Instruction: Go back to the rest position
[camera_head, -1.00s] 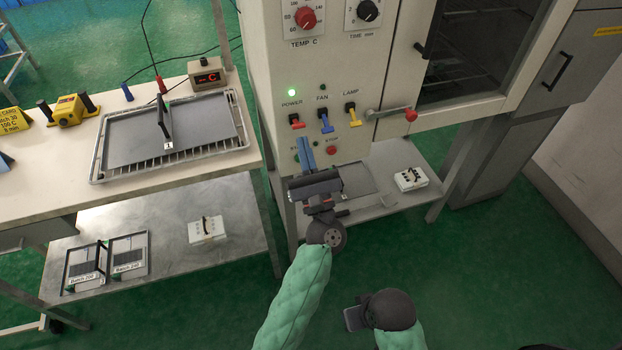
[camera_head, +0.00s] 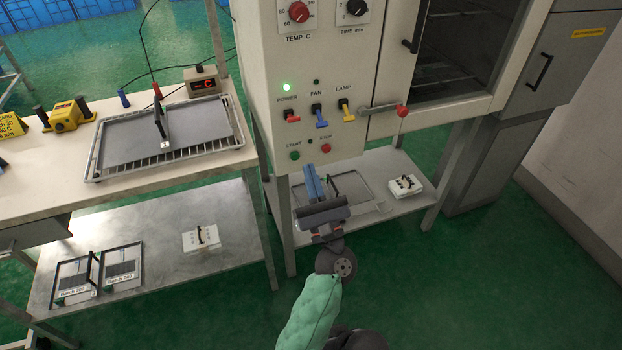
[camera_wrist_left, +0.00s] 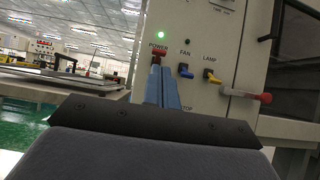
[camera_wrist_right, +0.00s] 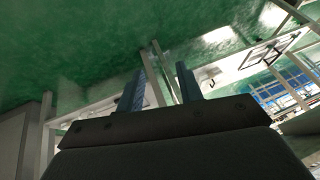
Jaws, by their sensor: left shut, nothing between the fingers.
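My left gripper (camera_head: 311,178) is in front of the lower part of the oven's control panel (camera_head: 270,130), below the START and STOP buttons in the head view. Its two blue fingers are shut together with nothing between them. The left wrist view shows the fingers (camera_wrist_left: 162,78) pointing up over the panel; I cannot tell any contact. My right gripper (camera_wrist_right: 162,80) shows in the right wrist view with its blue fingers apart and empty, over green floor. In the head view only a dark part of the right arm shows at the bottom edge.
The POWER lamp (camera_head: 286,87) glows green above red, blue and yellow switches. A red-tipped door handle (camera_head: 402,110) sticks out to the right. A bench with a wire rack (camera_head: 100,172) stands left. A low shelf (camera_head: 388,207) lies behind my left gripper. Green floor is clear at right.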

